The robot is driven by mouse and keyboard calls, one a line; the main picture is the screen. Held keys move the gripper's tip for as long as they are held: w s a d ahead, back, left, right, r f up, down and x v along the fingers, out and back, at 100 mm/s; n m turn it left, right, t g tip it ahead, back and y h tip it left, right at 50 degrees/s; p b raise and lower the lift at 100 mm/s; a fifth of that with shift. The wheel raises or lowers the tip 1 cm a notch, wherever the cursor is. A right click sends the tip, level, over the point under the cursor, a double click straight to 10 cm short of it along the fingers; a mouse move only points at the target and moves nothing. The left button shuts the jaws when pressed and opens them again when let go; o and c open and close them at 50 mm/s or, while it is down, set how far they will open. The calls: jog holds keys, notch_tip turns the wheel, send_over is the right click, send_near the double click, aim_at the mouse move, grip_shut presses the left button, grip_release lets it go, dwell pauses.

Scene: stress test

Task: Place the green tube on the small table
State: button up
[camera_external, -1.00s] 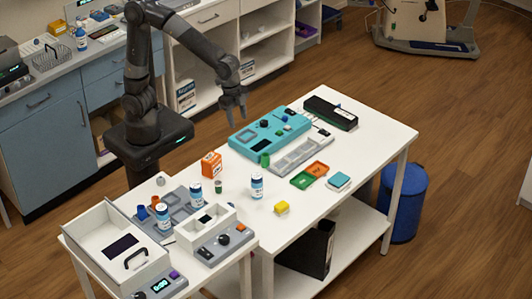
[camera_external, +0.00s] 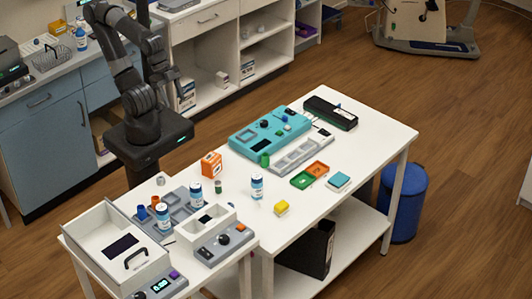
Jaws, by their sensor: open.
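A short bright green cylinder (camera_external: 265,160) stands on the larger white table (camera_external: 375,150), beside the front corner of the teal device. A smaller dark green tube-like item (camera_external: 218,187) stands near the orange box. I cannot tell which is the green tube. The smaller white table (camera_external: 217,267) adjoins at the lower left and is crowded. My gripper (camera_external: 178,88) is raised beside my folded arm, back from both tables. It is open, but its fingers are small and dark against the shelving. It is well away from both green items.
The teal device (camera_external: 250,138), orange box (camera_external: 211,164), white bottle (camera_external: 257,186) and yellow block (camera_external: 281,208) stand on the larger table. A white bin (camera_external: 100,225), bottles and a grey tray crowd the smaller table. The larger table's right side has free room.

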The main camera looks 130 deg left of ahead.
dwell(0.4)
jog(key=m+g, duration=0.5)
jog(key=g, duration=0.1)
send_over(265, 155)
notch_tip(265, 155, down, 20)
jog(key=f, duration=0.1)
jog(key=shift+w+d+f, duration=0.15)
jog(key=shift+f, duration=0.85)
jog(key=shift+w+d+f, duration=0.1)
jog(key=shift+w+f, duration=0.05)
jog(key=shift+f, duration=0.8)
jog(key=shift+w+d+f, duration=0.15)
jog(key=shift+f, duration=0.85)
jog(key=shift+n, duration=0.3)
jog(key=c, duration=1.1)
